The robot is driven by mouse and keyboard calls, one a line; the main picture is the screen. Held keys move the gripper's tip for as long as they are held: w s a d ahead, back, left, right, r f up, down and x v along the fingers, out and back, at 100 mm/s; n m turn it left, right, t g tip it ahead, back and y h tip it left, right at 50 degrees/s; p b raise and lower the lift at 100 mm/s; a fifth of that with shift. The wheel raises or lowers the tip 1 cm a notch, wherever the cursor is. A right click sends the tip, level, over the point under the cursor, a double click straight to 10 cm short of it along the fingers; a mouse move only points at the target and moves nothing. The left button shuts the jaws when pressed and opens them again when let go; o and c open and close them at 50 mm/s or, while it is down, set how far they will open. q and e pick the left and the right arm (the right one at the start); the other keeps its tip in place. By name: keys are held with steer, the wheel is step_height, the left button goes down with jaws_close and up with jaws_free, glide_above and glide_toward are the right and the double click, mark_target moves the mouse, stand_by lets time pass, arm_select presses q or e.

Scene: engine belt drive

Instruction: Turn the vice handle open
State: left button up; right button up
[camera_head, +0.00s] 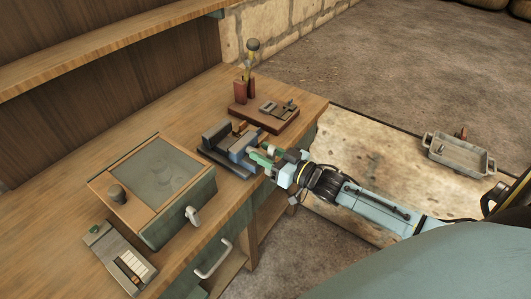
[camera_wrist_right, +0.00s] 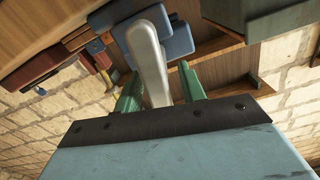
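The vice (camera_head: 222,136) sits near the front edge of the wooden bench, with a dark base and blue-grey jaw parts. My right gripper (camera_head: 266,156) is at its front end, reaching in from the right. In the right wrist view, the pale grey vice handle (camera_wrist_right: 148,50) runs down between the two green fingers of my right gripper (camera_wrist_right: 160,88), in front of the blue vice parts (camera_wrist_right: 178,40). The fingers are apart, with a visible gap between the handle and the right-hand finger. The handle's lower end is hidden behind the gripper body. My left gripper is not in view.
A box with a glass-like top and a crank (camera_head: 193,215) stands left of the vice. A reddish-brown board (camera_head: 272,123) with small parts lies behind it. A keyed device (camera_head: 122,262) is at lower left. A grey metal tray (camera_head: 458,157) lies off to the right.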

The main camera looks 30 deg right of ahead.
jaws_close()
steer(key=shift+a+r+n+p, duration=0.1)
steer(key=shift+n+p, duration=0.45)
steer(key=shift+n, duration=0.05)
steer(key=shift+s+n, duration=0.1)
steer(key=shift+n, duration=0.3)
jaws_free()
